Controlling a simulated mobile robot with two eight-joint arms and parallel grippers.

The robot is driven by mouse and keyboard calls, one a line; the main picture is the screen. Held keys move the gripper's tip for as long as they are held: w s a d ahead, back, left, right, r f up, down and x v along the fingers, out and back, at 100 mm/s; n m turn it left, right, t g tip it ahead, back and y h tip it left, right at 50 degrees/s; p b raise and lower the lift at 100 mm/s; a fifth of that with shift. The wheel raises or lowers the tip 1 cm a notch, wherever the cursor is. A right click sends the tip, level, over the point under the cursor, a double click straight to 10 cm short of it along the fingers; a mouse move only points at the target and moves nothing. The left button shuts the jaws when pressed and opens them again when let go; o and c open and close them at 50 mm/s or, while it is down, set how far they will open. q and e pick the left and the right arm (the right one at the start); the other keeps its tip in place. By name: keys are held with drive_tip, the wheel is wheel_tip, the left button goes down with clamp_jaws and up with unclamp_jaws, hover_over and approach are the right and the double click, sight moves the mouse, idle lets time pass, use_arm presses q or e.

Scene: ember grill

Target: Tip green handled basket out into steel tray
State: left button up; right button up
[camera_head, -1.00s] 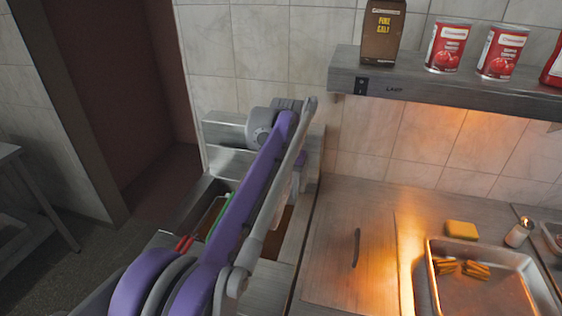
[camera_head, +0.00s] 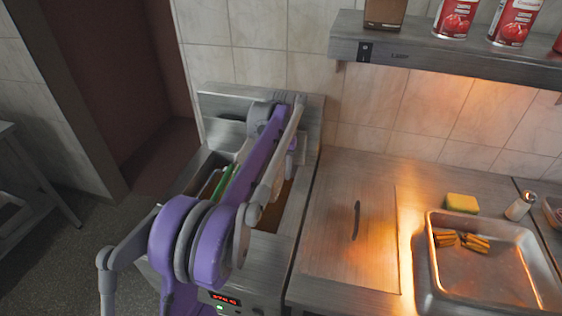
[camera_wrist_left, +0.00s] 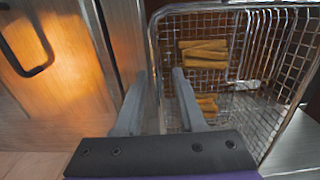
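The green handle (camera_head: 222,186) shows left of my left arm, over the fryer. In the left wrist view a wire basket (camera_wrist_left: 278,75) holds several golden sticks (camera_wrist_left: 205,52); its handle colour does not show there. My left gripper (camera_wrist_left: 160,75) is open, its two fingers apart at the basket's left rim. I cannot tell whether they touch the rim. In the head view my arm hides the fingertips and most of the basket. The steel tray (camera_head: 490,278) lies on the counter at the right, with several brown sticks in it. My right gripper is not in view.
A flat metal lid with a dark handle (camera_head: 356,220) lies between fryer and tray. A yellow sponge (camera_head: 462,203) and a shaker (camera_head: 519,206) stand behind the tray. A shelf (camera_head: 440,58) with cans overhangs the counter. The fryer's back panel (camera_head: 222,100) rises behind the arm.

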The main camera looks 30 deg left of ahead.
use_arm(q)
drive_tip(key=shift+f, duration=0.45)
clamp_jaws()
idle(1.1)
unclamp_jaws()
drive_tip(key=shift+r, duration=0.1)
wheel_tip(320, 180, up, 11)
drive_tip(key=shift+f+p, duration=0.15)
drive_tip(key=shift+p, duration=0.4)
